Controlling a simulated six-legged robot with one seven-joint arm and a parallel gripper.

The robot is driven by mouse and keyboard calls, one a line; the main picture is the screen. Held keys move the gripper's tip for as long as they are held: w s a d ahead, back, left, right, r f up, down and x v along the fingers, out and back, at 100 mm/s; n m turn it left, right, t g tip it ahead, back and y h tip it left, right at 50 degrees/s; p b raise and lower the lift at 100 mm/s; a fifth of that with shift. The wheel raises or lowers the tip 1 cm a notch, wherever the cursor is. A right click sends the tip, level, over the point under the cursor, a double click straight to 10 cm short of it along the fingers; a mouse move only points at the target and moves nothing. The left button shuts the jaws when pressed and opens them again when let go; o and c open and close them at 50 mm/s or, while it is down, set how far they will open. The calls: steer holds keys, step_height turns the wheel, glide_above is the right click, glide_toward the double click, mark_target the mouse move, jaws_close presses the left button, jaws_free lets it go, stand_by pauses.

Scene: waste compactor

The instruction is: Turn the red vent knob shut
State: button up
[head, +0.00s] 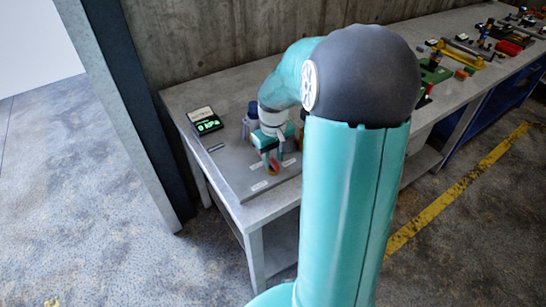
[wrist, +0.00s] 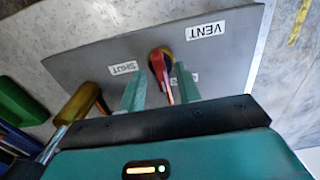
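The red vent knob (wrist: 158,62), with an orange side, stands on a grey panel (wrist: 85,55) in the wrist view. A VENT label (wrist: 206,30) lies to its upper right and a SHUT label (wrist: 124,67) to its left. Another label is partly hidden behind the right finger. My gripper (wrist: 161,76) is open, its two fingers apart with the knob between and just beyond their tips; I cannot tell whether either touches it. In the head view my gripper (head: 269,158) points down at the red knob (head: 273,167) near the panel's front edge.
A yellow-orange handle (wrist: 82,102) stands left of my gripper in the wrist view. In the head view a box with a green display (head: 206,121) and a blue-capped object (head: 253,109) are behind the gripper. A concrete wall backs the bench; tools lie far right.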

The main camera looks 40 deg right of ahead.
steer(key=shift+f, duration=0.25)
steer(key=shift+c, duration=0.2)
jaws_close()
